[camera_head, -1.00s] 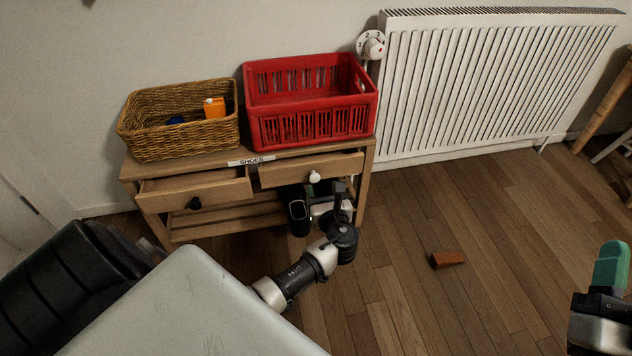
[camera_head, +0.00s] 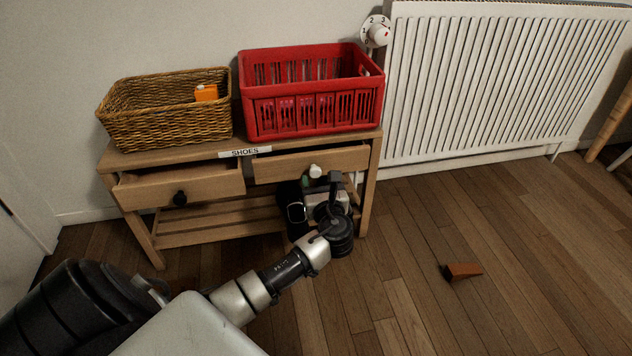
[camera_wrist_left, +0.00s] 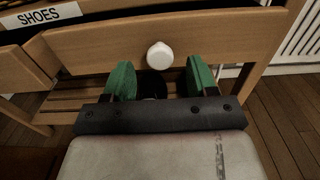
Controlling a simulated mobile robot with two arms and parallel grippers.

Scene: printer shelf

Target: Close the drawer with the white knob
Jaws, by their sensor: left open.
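The drawer with the white knob (camera_head: 337,162) is the right one in the wooden shelf, and it stands partly pulled out. Its white knob (camera_head: 315,171) is on its front. In the left wrist view the white knob (camera_wrist_left: 160,56) shows just beyond my gripper, roughly midway between the fingers. My left gripper (camera_wrist_left: 160,80) is open, with green fingertips on either side below the knob and nothing between them that I can see held. In the head view the left gripper (camera_head: 308,184) is just under the drawer front, partly hidden by its wrist. My right gripper is not in view.
The left drawer with a black knob (camera_head: 180,198) is also pulled out. A wicker basket (camera_head: 170,122) and a red crate (camera_head: 315,112) stand on top. A white radiator (camera_head: 500,85) is at right. A brown wedge (camera_head: 461,271) lies on otherwise clear floor.

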